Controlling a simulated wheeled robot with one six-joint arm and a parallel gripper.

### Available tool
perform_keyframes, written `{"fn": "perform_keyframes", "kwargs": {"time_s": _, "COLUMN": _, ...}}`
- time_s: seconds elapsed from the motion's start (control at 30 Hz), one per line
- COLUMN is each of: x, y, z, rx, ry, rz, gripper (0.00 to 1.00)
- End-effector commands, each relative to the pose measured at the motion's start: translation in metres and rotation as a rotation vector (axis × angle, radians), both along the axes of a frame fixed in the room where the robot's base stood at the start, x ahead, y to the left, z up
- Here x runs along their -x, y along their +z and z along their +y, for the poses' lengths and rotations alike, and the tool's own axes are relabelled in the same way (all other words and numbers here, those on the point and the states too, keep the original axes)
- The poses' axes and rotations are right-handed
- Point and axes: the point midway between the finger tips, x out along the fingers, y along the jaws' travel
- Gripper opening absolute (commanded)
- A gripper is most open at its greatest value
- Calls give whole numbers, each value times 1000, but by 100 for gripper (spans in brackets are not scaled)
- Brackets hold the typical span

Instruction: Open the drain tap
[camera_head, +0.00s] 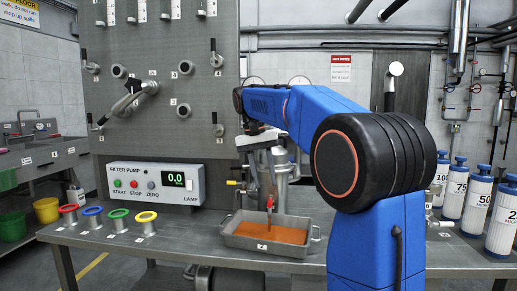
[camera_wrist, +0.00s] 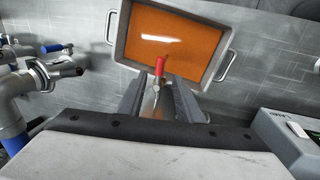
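A small tap with a red handle shows above the tray in the head view (camera_head: 270,202) and at the centre of the wrist view (camera_wrist: 159,67). Its metal stem lies below the red part in the wrist view. My gripper (camera_wrist: 158,88) is open, with one finger on each side of the stem and gaps showing. In the head view my gripper (camera_head: 267,180) is small and partly merged with the metal fittings behind. A thin reddish line runs from the tap to the tray; I cannot tell whether it is liquid.
A grey two-handled tray (camera_head: 235,240) with orange liquid stands on the metal bench below. A filter pump box (camera_head: 158,182) and coloured rings on stands are to the left. Numbered white cylinders (camera_head: 478,195) stand right. A blue-handled valve (camera_wrist: 55,47) is left in the wrist view.

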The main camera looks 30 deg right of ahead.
Motion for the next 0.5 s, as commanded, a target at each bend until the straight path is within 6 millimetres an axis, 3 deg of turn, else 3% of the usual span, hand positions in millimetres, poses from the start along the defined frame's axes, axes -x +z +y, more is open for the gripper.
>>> {"fn": "perform_keyframes", "kwargs": {"time_s": 0.3, "x": -8, "y": 63, "z": 10, "rx": 0, "ry": 0, "rz": -2, "gripper": 32}}
{"fn": "perform_keyframes", "kwargs": {"time_s": 0.5, "x": -12, "y": 93, "z": 15, "rx": 1, "ry": 0, "rz": -1, "gripper": 32}}
